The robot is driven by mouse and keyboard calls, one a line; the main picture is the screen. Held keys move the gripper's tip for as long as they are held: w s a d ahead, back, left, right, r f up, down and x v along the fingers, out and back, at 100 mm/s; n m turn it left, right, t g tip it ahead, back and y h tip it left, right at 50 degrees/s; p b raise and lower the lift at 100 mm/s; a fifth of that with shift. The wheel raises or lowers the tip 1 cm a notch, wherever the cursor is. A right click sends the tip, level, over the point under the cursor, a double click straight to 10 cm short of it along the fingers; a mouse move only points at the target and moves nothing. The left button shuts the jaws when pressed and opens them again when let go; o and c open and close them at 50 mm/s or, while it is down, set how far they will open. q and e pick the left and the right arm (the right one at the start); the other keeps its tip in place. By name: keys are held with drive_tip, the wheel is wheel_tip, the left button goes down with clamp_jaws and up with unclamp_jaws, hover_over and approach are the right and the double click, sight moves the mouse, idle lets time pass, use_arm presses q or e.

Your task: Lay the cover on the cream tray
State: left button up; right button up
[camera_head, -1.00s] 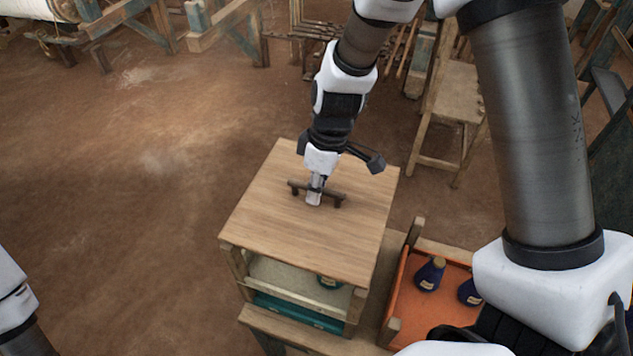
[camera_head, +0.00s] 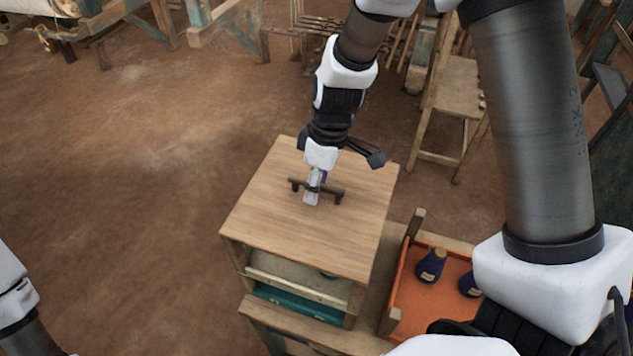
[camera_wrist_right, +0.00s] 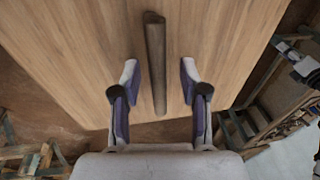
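The cover (camera_head: 265,220) is a light wooden board with a dark bar handle (camera_head: 333,192) on top. It lies over the cream tray (camera_head: 298,287), and its edges appear to rest on the tray's corner posts. The tray's pale inside and part of a dark teal item show through the front gap; the rest is hidden. My right gripper (camera_head: 312,197) points down at the handle. In the right wrist view its fingers (camera_wrist_right: 158,80) stand apart on both sides of the handle (camera_wrist_right: 155,55), with a gap on each side. My left gripper is out of view.
A teal tray (camera_head: 300,308) sits under the cream one, on a wooden bench (camera_head: 290,327). To the right is an orange tray (camera_head: 410,295) with dark blue bottles (camera_head: 431,266). A wooden stool (camera_head: 452,95) stands behind. The floor at left is clear.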

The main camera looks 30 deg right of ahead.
wheel_tip(320, 180, up, 12)
drive_tip(key=d, duration=0.2)
drive_tip(key=shift+w+d+f, duration=0.1)
drive_tip(key=shift+f, duration=0.05)
